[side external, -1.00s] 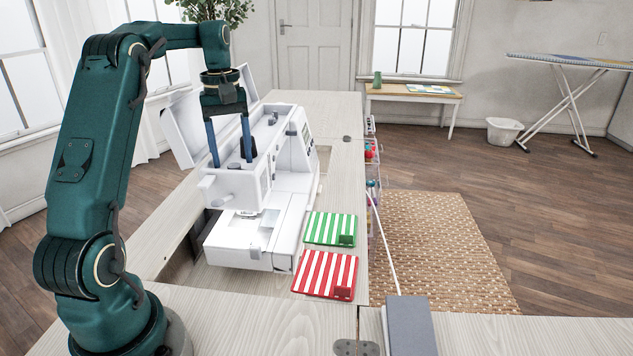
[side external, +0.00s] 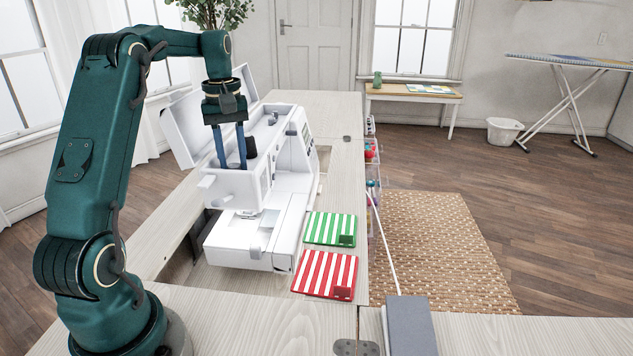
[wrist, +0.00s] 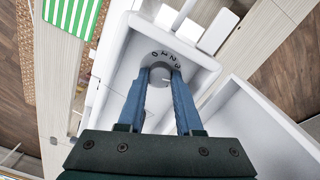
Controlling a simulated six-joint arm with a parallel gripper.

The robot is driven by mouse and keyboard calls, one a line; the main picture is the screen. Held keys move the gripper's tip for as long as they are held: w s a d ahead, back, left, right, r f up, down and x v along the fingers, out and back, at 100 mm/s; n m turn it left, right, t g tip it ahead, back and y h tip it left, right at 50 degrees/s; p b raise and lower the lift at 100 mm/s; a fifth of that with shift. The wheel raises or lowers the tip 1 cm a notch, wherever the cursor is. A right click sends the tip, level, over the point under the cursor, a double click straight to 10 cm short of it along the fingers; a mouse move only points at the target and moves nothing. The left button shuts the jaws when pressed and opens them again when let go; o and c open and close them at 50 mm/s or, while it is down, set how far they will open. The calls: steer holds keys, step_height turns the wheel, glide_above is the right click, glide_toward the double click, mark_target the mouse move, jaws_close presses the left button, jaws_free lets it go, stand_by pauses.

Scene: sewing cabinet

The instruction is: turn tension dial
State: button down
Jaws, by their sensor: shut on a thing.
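The white sewing machine (side external: 283,205) stands in the cabinet opening with its lid (side external: 192,125) raised. The grey tension dial (wrist: 159,76) sits on the machine's top beside printed numbers, seen in the wrist view. My gripper (side external: 232,166) points straight down over the machine's top. Its two blue fingers (wrist: 159,80) are shut on the dial, one on each side. In the side view the dial is hidden behind the fingers and the machine's housing.
A green striped cloth (side external: 330,228) and a red striped cloth (side external: 325,274) lie on the cabinet top (side external: 235,315) right of the machine. A dark spool-like part (side external: 251,147) stands on the machine just right of my fingers. The raised lid is close on the left.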

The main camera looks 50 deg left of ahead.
mark_target(234, 165)
steer(key=shift+m, duration=2.8)
steer(key=shift+w, duration=0.1)
steer(key=c, duration=0.6)
jaws_free()
steer(key=shift+r, duration=0.1)
steer(key=shift+r, duration=2.5)
